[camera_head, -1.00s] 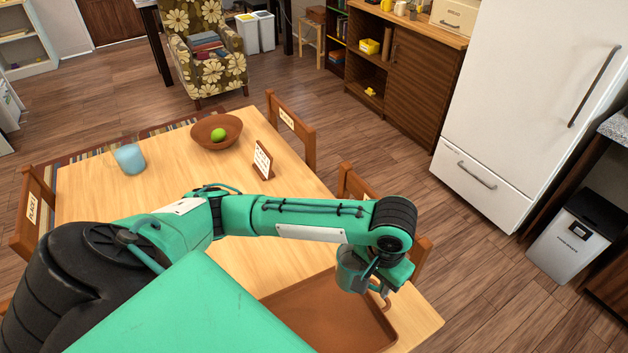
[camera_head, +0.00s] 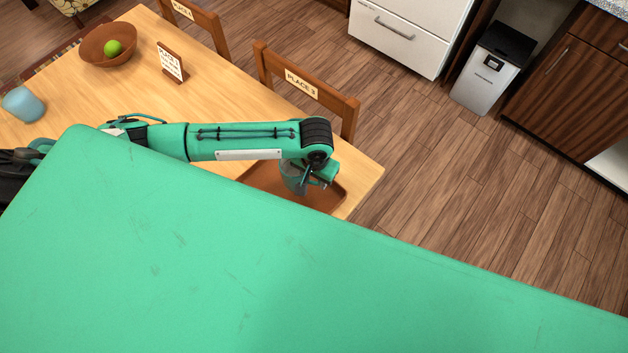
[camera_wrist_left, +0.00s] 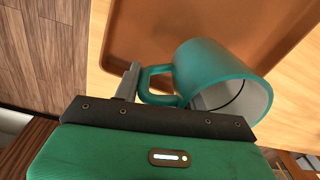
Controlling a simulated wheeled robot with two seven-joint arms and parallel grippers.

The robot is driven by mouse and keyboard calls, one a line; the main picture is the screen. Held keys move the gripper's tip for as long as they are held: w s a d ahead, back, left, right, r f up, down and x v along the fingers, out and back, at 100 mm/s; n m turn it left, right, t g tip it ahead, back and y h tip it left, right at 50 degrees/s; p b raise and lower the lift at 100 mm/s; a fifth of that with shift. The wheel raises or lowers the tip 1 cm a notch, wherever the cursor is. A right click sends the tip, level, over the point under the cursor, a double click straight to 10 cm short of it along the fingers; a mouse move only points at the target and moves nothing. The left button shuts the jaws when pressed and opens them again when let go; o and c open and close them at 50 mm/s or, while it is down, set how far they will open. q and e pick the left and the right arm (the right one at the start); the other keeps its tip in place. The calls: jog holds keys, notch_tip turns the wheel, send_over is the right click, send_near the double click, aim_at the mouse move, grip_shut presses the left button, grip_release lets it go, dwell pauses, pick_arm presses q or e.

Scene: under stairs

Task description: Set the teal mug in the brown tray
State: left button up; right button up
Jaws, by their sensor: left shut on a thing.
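The teal mug (camera_wrist_left: 210,65) hangs tilted in my left gripper (camera_wrist_left: 165,88), its rim and pale inside showing in the left wrist view. The fingers are shut at its handle side; part of the grip is hidden. In the head view the left gripper (camera_head: 318,177) and the mug (camera_head: 292,180) appear over the brown tray (camera_head: 328,198), which lies near the table's end. The tray also shows behind the mug in the left wrist view (camera_wrist_left: 140,30). I cannot tell how high the mug is above it. My right gripper is not in view.
The wooden table (camera_head: 365,172) also bears a brown bowl (camera_head: 100,52) with a green ball-like fruit, a small sign (camera_head: 172,62) and a blue cup (camera_head: 22,104). A chair (camera_head: 305,90) stands at the far side. My green body hides the lower picture.

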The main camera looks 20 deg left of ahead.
aim_at(314, 183)
pick_arm(q)
jog(key=shift+f, duration=1.95)
jog(key=shift+f, duration=0.1)
jog(key=o, duration=1.3)
notch_tip(314, 183, up, 12)
jog(key=shift+r+b, duration=0.1)
jog(key=shift+b, duration=0.35)
jog(key=shift+d, duration=0.1)
